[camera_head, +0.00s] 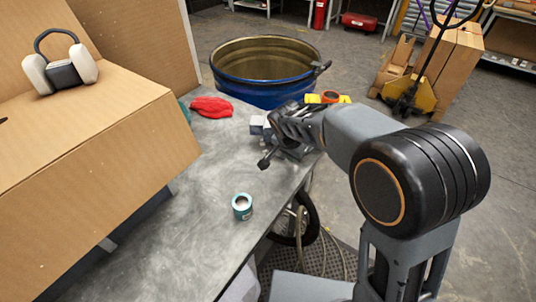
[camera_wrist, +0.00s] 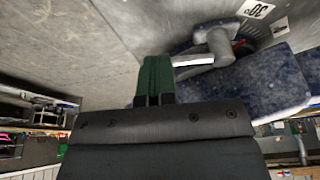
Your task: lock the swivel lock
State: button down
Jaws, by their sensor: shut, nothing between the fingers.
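In the wrist view, a grey lever (camera_wrist: 208,58) with a rounded hub sits on a dark blue, speckled body (camera_wrist: 255,88). This looks like the swivel lock on the vise base. My gripper (camera_wrist: 155,62) shows as dark green fingers, shut and empty. The fingertips are close beside the lever's free end, on its left; I cannot tell whether they touch. In the head view, the vise (camera_head: 258,125) stands at the right edge of the bench, with a dark ball-ended handle (camera_head: 266,160). My arm hides most of the vise and the lock there.
The grey bench (camera_head: 180,215) holds a small teal-and-white tin (camera_head: 242,206) and a red cloth or glove (camera_head: 211,107). A large cardboard box (camera_head: 95,160) with ear defenders (camera_head: 60,65) fills the left. A blue drum (camera_head: 265,72) stands behind the bench.

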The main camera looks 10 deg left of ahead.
jog(key=shift+s, duration=0.15)
dwell(0.5)
jog(key=shift+s+a, duration=0.3)
jog(key=shift+s+a+r+b, duration=0.2)
jog(key=shift+s+a, duration=0.2)
jog(key=shift+s, duration=0.25)
jog(key=shift+s+a+r+b, duration=0.1)
jog(key=shift+s+a+b, duration=0.1)
jog(key=shift+s+a, duration=0.3)
jog(key=v, duration=1)
jog(key=shift+r, duration=0.1)
